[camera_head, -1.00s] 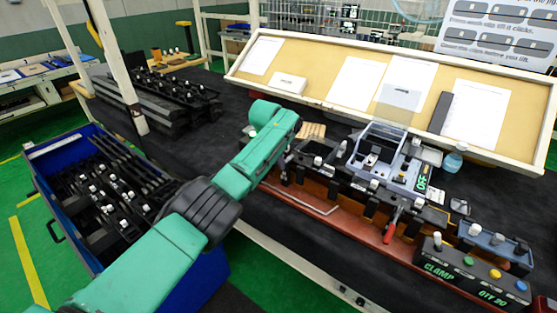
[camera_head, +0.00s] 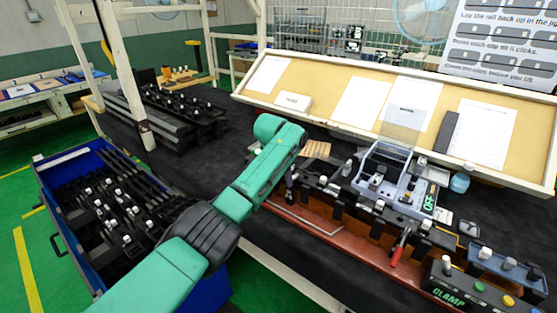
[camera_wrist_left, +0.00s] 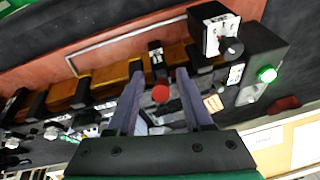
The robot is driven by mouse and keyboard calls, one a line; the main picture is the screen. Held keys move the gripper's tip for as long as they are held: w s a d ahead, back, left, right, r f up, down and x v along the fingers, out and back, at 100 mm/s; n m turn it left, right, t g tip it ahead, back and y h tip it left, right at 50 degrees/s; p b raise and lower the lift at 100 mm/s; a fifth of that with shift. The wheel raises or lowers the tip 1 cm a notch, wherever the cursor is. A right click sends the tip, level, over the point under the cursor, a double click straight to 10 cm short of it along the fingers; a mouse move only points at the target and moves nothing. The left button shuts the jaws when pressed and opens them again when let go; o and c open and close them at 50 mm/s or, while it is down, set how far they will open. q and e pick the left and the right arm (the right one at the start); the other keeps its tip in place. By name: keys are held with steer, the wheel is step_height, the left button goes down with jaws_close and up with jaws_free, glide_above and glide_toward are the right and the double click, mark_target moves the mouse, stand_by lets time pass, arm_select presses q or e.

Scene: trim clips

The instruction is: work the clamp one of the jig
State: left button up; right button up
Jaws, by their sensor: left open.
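The jig (camera_head: 330,232) is a long reddish-brown fixture with dark clips along it, on the dark bench. A clamp with a red handle (camera_head: 397,252) stands at its front, right of the middle. My left gripper (camera_wrist_left: 159,78) is open in the left wrist view. A round red knob (camera_wrist_left: 160,93) shows between its two fingers; I cannot tell whether they touch it, or which clamp it belongs to. In the head view my left arm reaches the jig's left end, and the gripper there is small and dark. My right gripper is not in view.
A dark box marked CLAMP (camera_head: 462,290) with coloured buttons stands at the front right. A slanted board (camera_head: 310,75) with papers runs behind the jig. A blue crate (camera_head: 70,240) of rails stands at the left. A dark block with a green light (camera_wrist_left: 267,74) is beside the gripper.

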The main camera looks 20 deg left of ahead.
arm_select(q)
steer(key=b+v, duration=0.3)
steer(key=v, duration=0.9)
steer(key=shift+r, duration=0.25)
steer(key=shift+s+a, duration=0.1)
